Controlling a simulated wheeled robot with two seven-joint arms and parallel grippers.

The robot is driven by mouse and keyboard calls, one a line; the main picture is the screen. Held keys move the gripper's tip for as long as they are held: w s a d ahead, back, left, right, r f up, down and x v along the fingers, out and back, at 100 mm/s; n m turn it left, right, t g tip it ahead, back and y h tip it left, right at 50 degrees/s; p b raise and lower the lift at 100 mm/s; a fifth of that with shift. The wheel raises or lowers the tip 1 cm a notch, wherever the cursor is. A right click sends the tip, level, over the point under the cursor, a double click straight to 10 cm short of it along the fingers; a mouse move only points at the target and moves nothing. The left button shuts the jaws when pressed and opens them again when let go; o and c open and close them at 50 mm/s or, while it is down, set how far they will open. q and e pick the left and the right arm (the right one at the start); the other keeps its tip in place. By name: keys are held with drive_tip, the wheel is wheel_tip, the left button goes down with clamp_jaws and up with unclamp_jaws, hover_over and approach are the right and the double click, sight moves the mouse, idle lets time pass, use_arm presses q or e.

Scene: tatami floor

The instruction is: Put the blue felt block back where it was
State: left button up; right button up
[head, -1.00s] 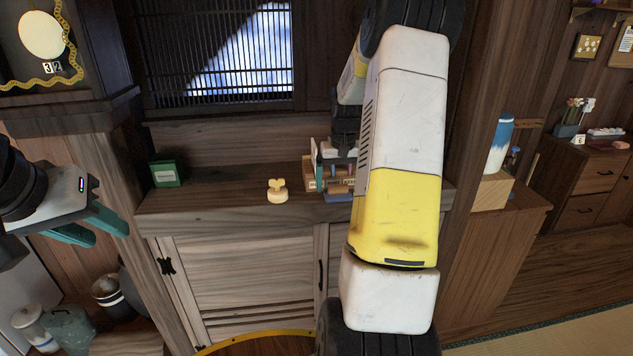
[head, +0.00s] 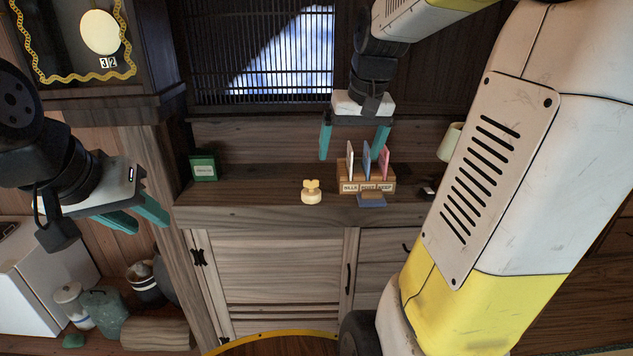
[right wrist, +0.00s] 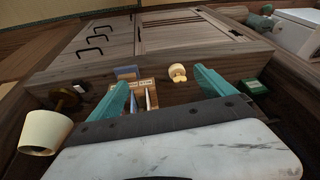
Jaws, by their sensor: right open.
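The blue felt block (head: 371,200) lies on the shelf, right against or just before the front of a wooden letter rack (head: 352,187). In the right wrist view the block (right wrist: 126,72) shows beyond the rack. My right gripper (head: 354,150) is open and empty, above and behind the rack's upright cards, with its fingers apart to either side. My left gripper (head: 153,225) is open and empty at the left, away from the shelf, before the wooden post.
The rack holds upright white, blue and pink cards. A cream knobbed object (head: 311,193) stands left of it, and a green box (head: 203,168) further left. A cream cup-like shade (right wrist: 43,131) stands at the right end of the shelf. Shelf between box and knob is clear.

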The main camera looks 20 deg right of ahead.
drive_tip(key=s+a+n+t+y, duration=0.1)
drive_tip(key=s+a+t, duration=0.1)
drive_tip(key=s+a, duration=0.7)
drive_tip(key=s, duration=0.5)
drive_tip(key=shift+s+a+f+n+y, duration=0.25)
drive_tip(key=shift+f+n+y, duration=0.1)
drive_tip(key=shift+n+y, duration=0.05)
